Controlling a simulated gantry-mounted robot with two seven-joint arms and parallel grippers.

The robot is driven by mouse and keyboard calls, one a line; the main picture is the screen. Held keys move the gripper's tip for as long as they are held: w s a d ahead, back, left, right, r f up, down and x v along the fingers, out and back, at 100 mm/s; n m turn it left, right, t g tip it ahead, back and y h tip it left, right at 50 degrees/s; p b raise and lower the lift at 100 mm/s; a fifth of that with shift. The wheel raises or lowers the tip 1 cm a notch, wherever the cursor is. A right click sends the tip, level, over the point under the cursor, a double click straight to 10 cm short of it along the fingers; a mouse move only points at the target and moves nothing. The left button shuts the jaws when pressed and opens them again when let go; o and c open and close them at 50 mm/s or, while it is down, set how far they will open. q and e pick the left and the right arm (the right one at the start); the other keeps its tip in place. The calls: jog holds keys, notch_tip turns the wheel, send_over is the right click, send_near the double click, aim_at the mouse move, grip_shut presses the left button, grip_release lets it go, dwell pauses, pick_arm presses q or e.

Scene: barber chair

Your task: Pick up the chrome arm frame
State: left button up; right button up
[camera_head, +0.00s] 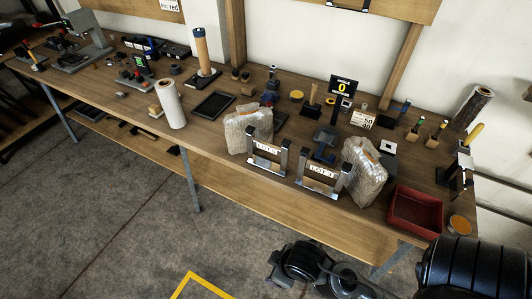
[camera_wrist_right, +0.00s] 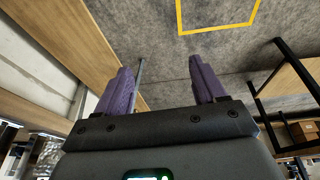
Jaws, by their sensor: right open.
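Two chrome arm frames stand near the front edge of the workbench in the head view. The left chrome arm frame (camera_head: 284,156) and the right chrome arm frame (camera_head: 299,173) each have two uprights and a white label plate between them. My right gripper (camera_wrist_right: 160,66) shows in the right wrist view with its two purple fingers spread and nothing between them. It points toward the floor, and no chrome frame shows clearly in that view. My right arm shows at the lower right of the head view, in front of the bench and apart from the frames. My left gripper is not in view.
Wrapped bundles flank the frames, one at left (camera_head: 236,130) and one at right (camera_head: 364,172). A red bin (camera_head: 416,212) sits farther right. A black number display (camera_head: 343,86) stands behind. A white roll (camera_head: 170,104) stands left. The floor in front is open, with a yellow marking (camera_wrist_right: 215,30).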

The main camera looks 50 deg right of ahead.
jog(key=shift+c, duration=0.5)
jog(key=shift+a, duration=0.1)
jog(key=shift+c, duration=1.1)
